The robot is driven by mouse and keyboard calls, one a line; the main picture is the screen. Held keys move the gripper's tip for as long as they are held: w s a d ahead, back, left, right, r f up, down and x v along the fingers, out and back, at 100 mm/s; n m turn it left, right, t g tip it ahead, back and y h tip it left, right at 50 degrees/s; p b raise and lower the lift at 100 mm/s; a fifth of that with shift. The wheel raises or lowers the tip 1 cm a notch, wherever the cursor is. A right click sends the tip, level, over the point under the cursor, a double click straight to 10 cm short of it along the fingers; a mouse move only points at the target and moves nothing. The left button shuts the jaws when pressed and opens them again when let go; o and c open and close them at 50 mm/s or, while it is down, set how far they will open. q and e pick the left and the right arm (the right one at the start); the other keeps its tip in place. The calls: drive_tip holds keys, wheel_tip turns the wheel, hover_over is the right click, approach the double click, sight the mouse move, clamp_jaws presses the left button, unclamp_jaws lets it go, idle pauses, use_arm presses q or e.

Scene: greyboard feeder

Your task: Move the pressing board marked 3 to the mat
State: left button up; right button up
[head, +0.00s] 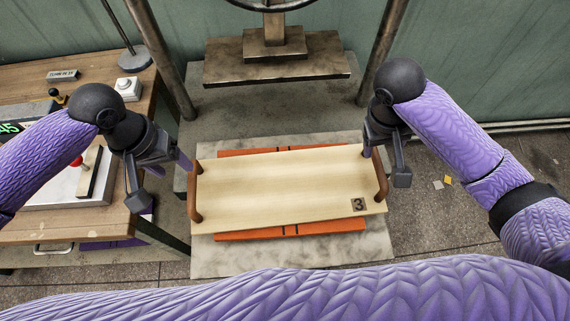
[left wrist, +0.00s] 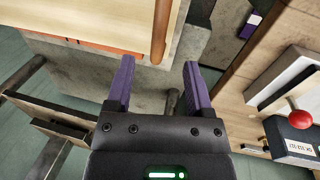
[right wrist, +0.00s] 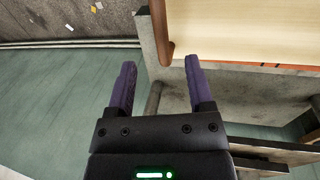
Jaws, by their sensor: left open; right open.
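The pressing board marked 3 (head: 290,185) is a pale wooden board with a brown handle at each end. It lies over orange pieces (head: 235,235) on a pale grey mottled slab (head: 225,262). I cannot tell whether this slab is the mat. My left gripper (head: 163,178) is open beside the left handle (head: 195,200). In the left wrist view that handle (left wrist: 161,30) lies just beyond the fingertips, apart from them. My right gripper (head: 386,162) is open beside the right handle (head: 380,178). In the right wrist view that handle (right wrist: 160,32) also lies beyond the empty fingers.
A press with a metal plate (head: 275,70) and two posts stands behind the board. A wooden table (head: 90,228) at the left carries a lamp base (head: 134,59), a white button box (head: 128,88) and a device with a red knob (head: 76,161). Small scraps (head: 440,183) lie on the right floor.

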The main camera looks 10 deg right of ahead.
sight(190, 183)
use_arm(q)
drive_tip(key=f, duration=0.3)
drive_tip(key=d+f, duration=0.1)
drive_tip(key=f, duration=0.2)
drive_tip(key=d+f, duration=0.1)
drive_tip(key=f, duration=0.2)
drive_tip(key=shift+s+f, duration=0.25)
drive_tip(key=shift+f, duration=0.15)
use_arm(e)
drive_tip(key=f, duration=0.3)
drive_tip(key=d+f, duration=0.1)
drive_tip(key=f, duration=0.2)
drive_tip(key=d+f, duration=0.1)
drive_tip(key=f, duration=0.2)
drive_tip(key=shift+s+f, duration=0.2)
drive_tip(key=shift+f, duration=0.2)
use_arm(q)
clamp_jaws()
use_arm(e)
clamp_jaws()
